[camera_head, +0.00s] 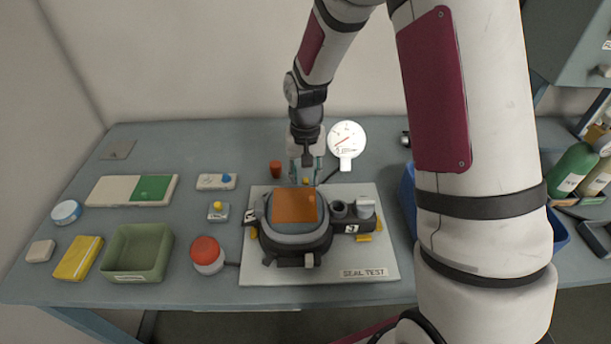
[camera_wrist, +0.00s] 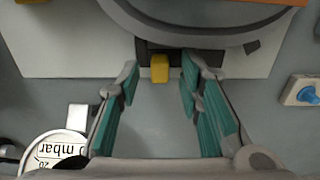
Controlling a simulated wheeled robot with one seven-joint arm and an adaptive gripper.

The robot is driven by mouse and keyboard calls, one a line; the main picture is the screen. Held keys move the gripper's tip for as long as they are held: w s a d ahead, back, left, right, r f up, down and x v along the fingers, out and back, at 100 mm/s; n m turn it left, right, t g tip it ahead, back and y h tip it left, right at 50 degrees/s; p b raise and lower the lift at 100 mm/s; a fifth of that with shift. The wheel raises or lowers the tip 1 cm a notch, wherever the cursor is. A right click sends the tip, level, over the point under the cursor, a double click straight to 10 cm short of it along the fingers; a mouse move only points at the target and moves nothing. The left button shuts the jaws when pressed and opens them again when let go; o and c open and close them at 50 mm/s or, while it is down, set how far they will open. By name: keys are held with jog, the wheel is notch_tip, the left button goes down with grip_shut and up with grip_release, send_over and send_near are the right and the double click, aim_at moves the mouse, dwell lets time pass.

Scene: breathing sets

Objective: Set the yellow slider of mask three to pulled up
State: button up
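The mask (camera_head: 284,240), dark grey with an orange window (camera_head: 294,205), lies on the white seal test board (camera_head: 270,275). A label beside it (camera_head: 351,228) looks like a 3. A small yellow slider (camera_head: 306,181) sits at the mask's far edge. In the wrist view the yellow slider (camera_wrist: 160,68) projects from a dark block at the mask's rim (camera_wrist: 200,38). My gripper (camera_head: 306,170) is at the far side of the mask, pointing down. In the wrist view its teal-padded fingers (camera_wrist: 158,88) are open, spread to either side of the slider, with visible gaps. Contact is not visible.
A round gauge (camera_head: 346,139) stands behind the board, close to my gripper; it also shows in the wrist view (camera_wrist: 55,150). An orange-red cup (camera_head: 275,169) and a blue-knobbed switch box (camera_head: 217,182) are to the left. A red button (camera_head: 207,250) and green bin (camera_head: 137,252) stand nearer.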

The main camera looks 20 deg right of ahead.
grip_shut()
jog(key=shift+w+a+b, duration=0.2)
jog(key=shift+w+a, duration=0.1)
jog(key=shift+a, duration=0.55)
jog(key=shift+w+a+b, duration=0.15)
jog(key=shift+w+a, duration=0.1)
jog(key=shift+a, duration=0.55)
grip_release()
notch_tip(320, 180, up, 12)
